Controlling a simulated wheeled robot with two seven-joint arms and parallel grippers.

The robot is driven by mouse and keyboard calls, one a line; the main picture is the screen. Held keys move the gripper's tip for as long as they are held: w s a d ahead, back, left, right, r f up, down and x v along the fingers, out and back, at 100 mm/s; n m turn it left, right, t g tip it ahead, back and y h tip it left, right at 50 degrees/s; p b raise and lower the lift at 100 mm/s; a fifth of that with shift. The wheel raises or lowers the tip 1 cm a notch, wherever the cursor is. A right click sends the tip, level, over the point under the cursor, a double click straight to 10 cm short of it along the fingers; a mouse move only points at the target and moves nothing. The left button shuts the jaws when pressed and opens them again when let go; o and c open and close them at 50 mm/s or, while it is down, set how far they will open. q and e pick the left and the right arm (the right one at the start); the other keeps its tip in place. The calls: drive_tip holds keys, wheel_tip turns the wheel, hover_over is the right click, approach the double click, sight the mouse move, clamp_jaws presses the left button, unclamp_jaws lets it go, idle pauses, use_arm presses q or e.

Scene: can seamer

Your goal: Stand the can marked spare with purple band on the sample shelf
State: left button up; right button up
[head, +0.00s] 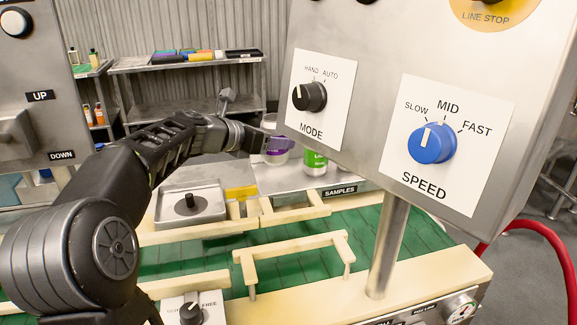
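My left arm reaches in from the left, and its gripper (274,143) is at a light can with a purple band (277,156) behind the sample shelf's front edge. The arm and the control panel hide part of the can. I cannot tell whether the fingers are closed on it, or whether it touches the shelf. The word spare is not readable. The sample shelf (285,183) is a grey metal surface with a SAMPLES label on its front. A green and white can (315,162) stands on it, just right of the purple-banded can. My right gripper is not in view.
A large control panel (370,160) with MODE and SPEED knobs overhangs the shelf's right side. A grey seamer plate (191,208) with a black knob lies left of the shelf. Cream guide rails (290,246) stand over the green conveyor (350,222) in front.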

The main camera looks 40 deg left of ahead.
sight(267, 162)
use_arm(q)
wheel_tip(267, 162, down, 3)
drive_tip(key=shift+r, duration=0.2)
drive_tip(key=shift+f+b, duration=0.65)
drive_tip(key=shift+f, duration=1.2)
drive_tip(key=shift+f, duration=0.2)
drive_tip(key=o, duration=1.3)
drive_tip(key=shift+r, duration=0.1)
